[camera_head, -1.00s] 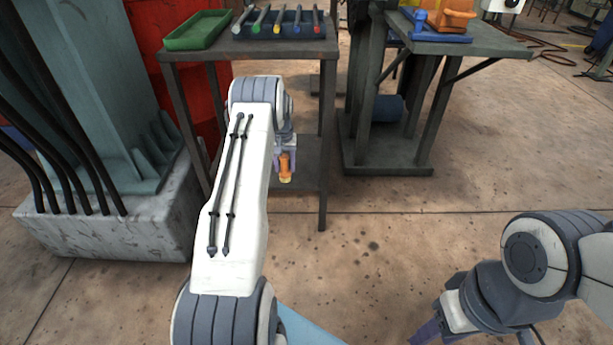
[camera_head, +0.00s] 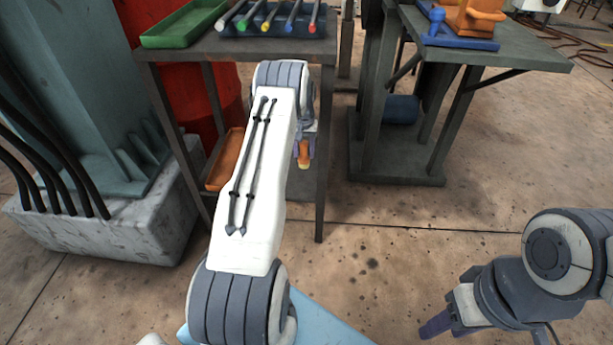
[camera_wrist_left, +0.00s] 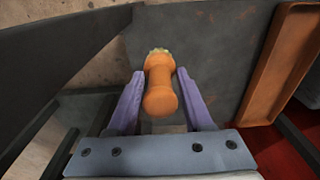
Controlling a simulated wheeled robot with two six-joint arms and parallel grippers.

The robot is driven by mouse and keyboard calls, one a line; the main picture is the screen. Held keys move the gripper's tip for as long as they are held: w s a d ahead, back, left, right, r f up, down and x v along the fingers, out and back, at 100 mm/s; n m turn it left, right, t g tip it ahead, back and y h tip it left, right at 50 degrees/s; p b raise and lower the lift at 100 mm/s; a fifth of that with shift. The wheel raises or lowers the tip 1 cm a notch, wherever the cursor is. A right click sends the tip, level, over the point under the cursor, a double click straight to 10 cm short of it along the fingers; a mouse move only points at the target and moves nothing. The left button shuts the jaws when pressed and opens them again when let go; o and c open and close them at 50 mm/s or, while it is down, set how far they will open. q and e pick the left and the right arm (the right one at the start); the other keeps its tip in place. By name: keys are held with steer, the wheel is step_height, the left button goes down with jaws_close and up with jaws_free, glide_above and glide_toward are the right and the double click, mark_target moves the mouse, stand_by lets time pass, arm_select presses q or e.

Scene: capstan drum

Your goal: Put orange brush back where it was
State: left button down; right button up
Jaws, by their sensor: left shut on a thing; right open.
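The orange brush (camera_head: 304,160) is in my left gripper (camera_head: 304,146), in front of the left table's right side and above the level of its lower shelf (camera_head: 298,186). In the left wrist view the orange brush (camera_wrist_left: 160,88) sits between the two purple fingers of my left gripper (camera_wrist_left: 160,76), its pale bristle end pointing away. An orange tray (camera_head: 225,160) lies on the lower shelf, partly behind my left arm. The orange tray (camera_wrist_left: 277,62) also shows at the right in the left wrist view, apart from the brush. My right gripper (camera_head: 438,325) is open and empty at the lower right.
A green tray (camera_head: 185,24) and a dark rack (camera_head: 295,47) with several coloured-ended tools stand on the left table's top. Table legs (camera_head: 325,150) flank the shelf. Floor between is clear.

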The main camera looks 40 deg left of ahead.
mark_target(302, 157)
arm_select(q)
step_height(302, 157, down, 4)
steer(key=shift+a+f+b, duration=0.15)
steer(key=shift+f+b, duration=0.05)
steer(key=shift+b, duration=0.7)
steer(key=shift+a+f, duration=0.15)
steer(key=shift+f, duration=0.55)
step_height(302, 157, down, 4)
steer(key=shift+s+f+b, duration=0.1)
steer(key=shift+b, duration=1)
steer(key=shift+c, duration=1.5)
jaws_free()
steer(key=r+p, duration=0.1)
steer(key=r, duration=0.2)
steer(key=r+p, duration=0.2)
steer(key=r, duration=0.1)
steer(key=shift+s+d+r, duration=0.2)
steer(key=shift+r, duration=0.65)
